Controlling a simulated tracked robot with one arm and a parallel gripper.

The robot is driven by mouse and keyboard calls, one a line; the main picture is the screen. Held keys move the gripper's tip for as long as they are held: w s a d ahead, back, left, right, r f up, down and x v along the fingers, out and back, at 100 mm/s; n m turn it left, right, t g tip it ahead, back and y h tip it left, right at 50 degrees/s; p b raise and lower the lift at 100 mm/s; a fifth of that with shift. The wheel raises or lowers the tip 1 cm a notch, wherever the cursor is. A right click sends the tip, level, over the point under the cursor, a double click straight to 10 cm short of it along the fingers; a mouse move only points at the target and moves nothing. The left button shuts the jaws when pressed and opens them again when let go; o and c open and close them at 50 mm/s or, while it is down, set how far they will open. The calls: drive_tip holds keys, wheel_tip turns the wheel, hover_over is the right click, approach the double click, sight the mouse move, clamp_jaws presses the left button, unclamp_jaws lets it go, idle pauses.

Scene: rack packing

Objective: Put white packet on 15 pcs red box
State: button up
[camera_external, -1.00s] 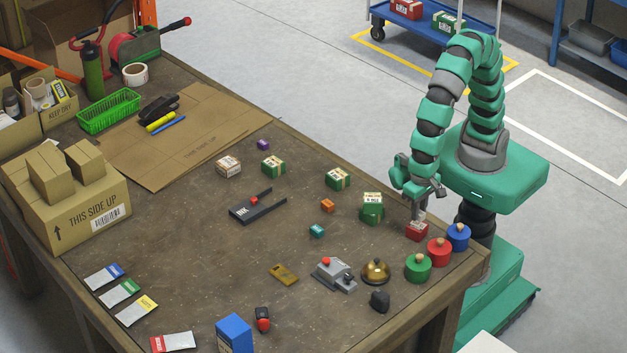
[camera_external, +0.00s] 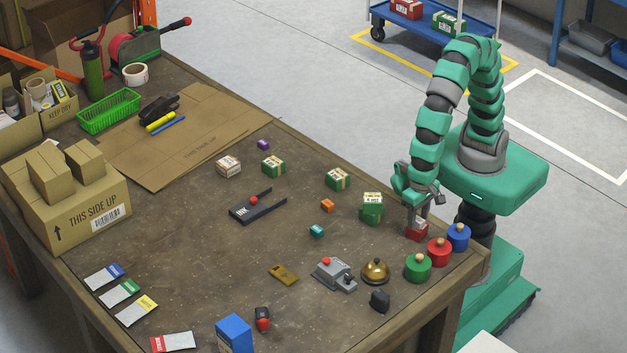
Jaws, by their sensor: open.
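A small red box (camera_external: 416,233) stands near the right edge of the workbench. A small white piece (camera_external: 420,222), which may be the white packet, shows on top of it, partly hidden by my gripper. No count is readable on the red box. My gripper (camera_external: 421,213) is open, pointing down right over the red box, with its fingers around or beside the white piece; I cannot tell whether they touch it. Another small white box (camera_external: 228,167) with a brownish side sits farther back on the bench.

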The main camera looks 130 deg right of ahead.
wheel_tip(320, 180, up, 12)
drive_tip(key=p, duration=0.1)
drive_tip(key=shift+p, duration=0.35)
wheel_tip(320, 180, up, 10)
drive_tip(key=n+t, duration=0.4)
drive_tip(key=n, duration=0.1)
hover_over(418, 219)
drive_tip(key=w+d, duration=0.2)
drive_tip(key=w, duration=0.2)
drive_tip(key=d+r+n+t, duration=0.2)
drive_tip(key=r+n+t, duration=0.2)
drive_tip(key=r, duration=0.6)
drive_tip(key=d+r+n+t, duration=0.3)
drive_tip(key=r+n, duration=0.1)
drive_tip(key=r, duration=0.6)
drive_tip(key=s+d+r+n+t, duration=0.1)
drive_tip(key=s+r+n+t, duration=0.1)
drive_tip(key=r, duration=0.5)
drive_tip(key=s+d+r+n+t, duration=0.1)
drive_tip(key=s+r+n+t, duration=0.1)
drive_tip(key=r, duration=0.5)
drive_tip(key=shift+s+d+n, duration=0.25)
drive_tip(key=shift+s+n, duration=0.1)
drive_tip(key=shift+n, duration=0.15)
drive_tip(key=shift+r, duration=0.1)
